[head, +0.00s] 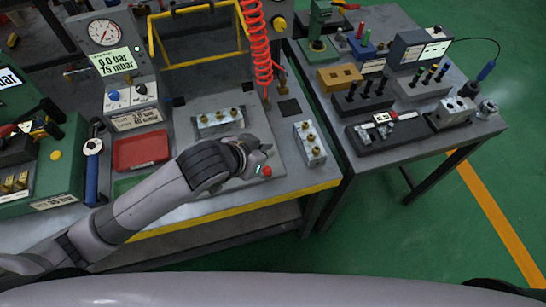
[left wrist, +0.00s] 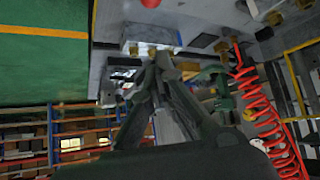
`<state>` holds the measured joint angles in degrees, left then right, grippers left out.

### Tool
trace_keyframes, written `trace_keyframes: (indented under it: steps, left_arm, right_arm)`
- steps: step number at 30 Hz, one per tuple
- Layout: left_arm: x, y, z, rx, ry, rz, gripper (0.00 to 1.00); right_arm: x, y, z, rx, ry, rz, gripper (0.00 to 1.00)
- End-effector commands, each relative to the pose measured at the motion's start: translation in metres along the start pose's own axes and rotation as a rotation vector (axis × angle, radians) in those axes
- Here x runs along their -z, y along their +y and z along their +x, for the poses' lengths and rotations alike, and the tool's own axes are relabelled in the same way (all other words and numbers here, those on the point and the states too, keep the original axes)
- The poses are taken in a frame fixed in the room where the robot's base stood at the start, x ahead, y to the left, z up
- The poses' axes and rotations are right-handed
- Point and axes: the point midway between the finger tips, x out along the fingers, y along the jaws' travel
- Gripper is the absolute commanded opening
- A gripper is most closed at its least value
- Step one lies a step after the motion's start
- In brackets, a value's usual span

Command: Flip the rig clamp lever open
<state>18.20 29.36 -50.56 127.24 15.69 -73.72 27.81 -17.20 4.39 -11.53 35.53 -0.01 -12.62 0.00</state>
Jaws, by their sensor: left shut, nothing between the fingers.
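The test rig has a grey bed (head: 185,105) with a raised yellow guard frame (head: 200,62) at its back. A valve block (head: 218,120) with brass fittings sits on the bed. My left gripper (left wrist: 163,62) is shut and empty in the left wrist view. In the head view it is mostly hidden by my own wrist, over the front of the bed. A red knob (head: 266,171) shows beside my wrist; a red knob also shows in the left wrist view (left wrist: 150,3). I cannot tell whether it belongs to the clamp lever, or how the lever stands.
Another valve block (head: 310,143) stands at the bench's right side. A red tray (head: 141,150) and a gauge panel (head: 104,38) are at the left. A red coiled hose (head: 257,45) hangs behind. A tool table (head: 460,140) stands to the right across a gap.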

Motion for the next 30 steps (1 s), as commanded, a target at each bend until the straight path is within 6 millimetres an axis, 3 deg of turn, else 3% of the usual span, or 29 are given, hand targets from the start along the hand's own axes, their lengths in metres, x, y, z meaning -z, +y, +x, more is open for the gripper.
trace_keyframes:
  steps: [8,20,24,30]
  left_arm:
    - [0.003,0.0,0.022,-0.002,-0.002,0.008,0.0]
    - [0.004,0.001,0.102,-0.001,0.001,0.009,0.0]
    - [-0.017,0.0,0.085,-0.002,-0.002,0.01,0.0]
    - [-0.03,0.0,0.079,-0.002,0.001,0.009,0.0]
  right_arm:
    - [0.0,0.004,-0.003,-0.004,0.0,-0.001,0.48]
    - [0.001,0.005,-0.013,-0.006,0.0,0.0,0.48]
    - [0.002,0.005,-0.025,-0.006,0.0,0.0,0.48]
    - [0.003,0.005,-0.029,-0.006,0.001,0.0,0.48]
